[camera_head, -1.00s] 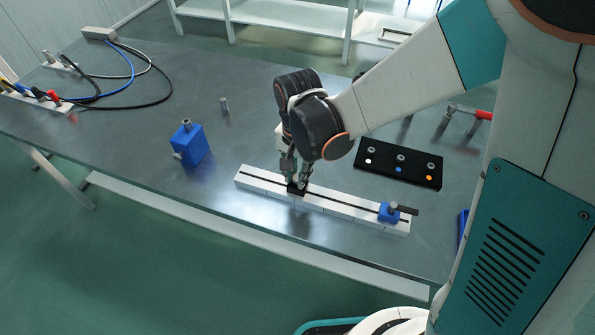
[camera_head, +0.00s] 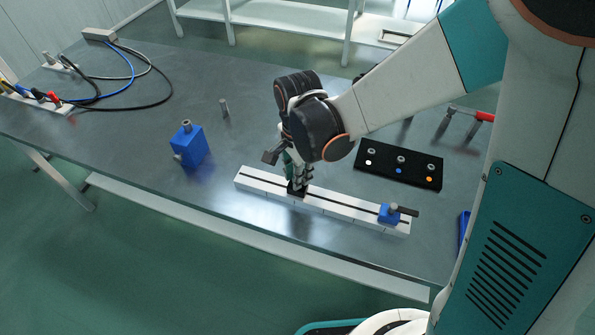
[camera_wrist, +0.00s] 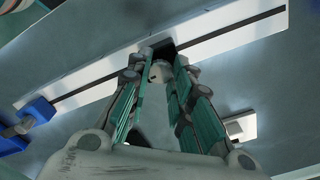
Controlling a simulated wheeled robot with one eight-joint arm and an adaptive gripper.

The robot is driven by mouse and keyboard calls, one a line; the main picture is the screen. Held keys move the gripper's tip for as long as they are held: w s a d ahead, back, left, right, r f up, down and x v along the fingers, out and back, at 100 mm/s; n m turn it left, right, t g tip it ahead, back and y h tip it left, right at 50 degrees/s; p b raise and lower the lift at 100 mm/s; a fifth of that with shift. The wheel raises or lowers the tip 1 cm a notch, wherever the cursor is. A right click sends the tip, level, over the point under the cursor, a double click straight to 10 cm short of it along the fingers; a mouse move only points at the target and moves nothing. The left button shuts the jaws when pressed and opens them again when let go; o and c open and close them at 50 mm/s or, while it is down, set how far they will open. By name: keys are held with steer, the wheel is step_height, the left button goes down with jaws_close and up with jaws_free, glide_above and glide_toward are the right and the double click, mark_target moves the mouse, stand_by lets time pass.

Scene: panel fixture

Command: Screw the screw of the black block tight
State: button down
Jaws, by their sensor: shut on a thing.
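The black block (camera_head: 297,191) sits on the white slotted rail (camera_head: 337,207), left of its middle. In the wrist view the black block (camera_wrist: 157,46) shows just beyond my fingertips on the rail (camera_wrist: 95,80). My gripper (camera_head: 299,180) points down over the block and is shut on the block's screw (camera_wrist: 160,70), a light round piece between the fingers. My fingers hide most of the screw. How deep the screw sits cannot be told.
A larger blue block (camera_head: 188,146) and a small metal post (camera_head: 224,107) stand to the left. A black panel (camera_head: 398,168) lies behind the rail. Cables (camera_head: 132,75) lie at the far left.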

steer(key=c, duration=1.4)
jaws_free()
steer(key=shift+d, duration=0.1)
steer(key=shift+n, duration=0.3)
